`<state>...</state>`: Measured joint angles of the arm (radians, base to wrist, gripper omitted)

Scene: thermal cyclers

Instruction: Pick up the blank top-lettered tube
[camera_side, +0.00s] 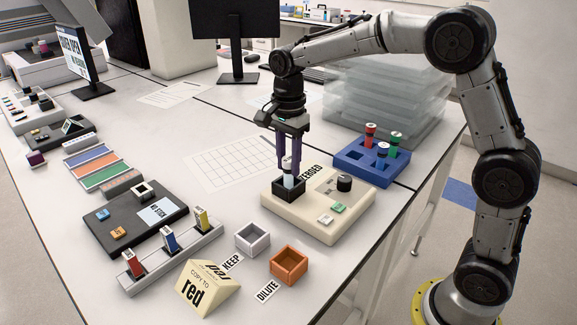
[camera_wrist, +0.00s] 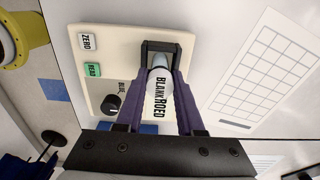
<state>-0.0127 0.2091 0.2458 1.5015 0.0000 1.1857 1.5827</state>
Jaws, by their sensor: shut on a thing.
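The blank tube (camera_side: 288,181) has a pale body and a white top; in the wrist view its top (camera_wrist: 159,82) reads BLANK. My gripper (camera_side: 289,168) points down, shut on the tube's upper part; in the wrist view its purple fingers (camera_wrist: 161,92) lie on both sides of it. The tube is upright at the black square well (camera_side: 289,192) of a cream instrument (camera_side: 318,226). The well's wall hides its lower end, so I cannot tell whether it touches the bottom. The instrument's display reads ZEROED, partly covered by the tube in the wrist view.
The instrument has a dark knob (camera_side: 344,183), a green READ button (camera_side: 338,208) and a ZERO button (camera_side: 325,219). A blue rack (camera_side: 350,155) with several capped tubes stands behind right. White (camera_side: 252,239) and orange (camera_side: 289,265) open boxes stand in front. Clear table lies left, around a printed grid (camera_side: 230,163).

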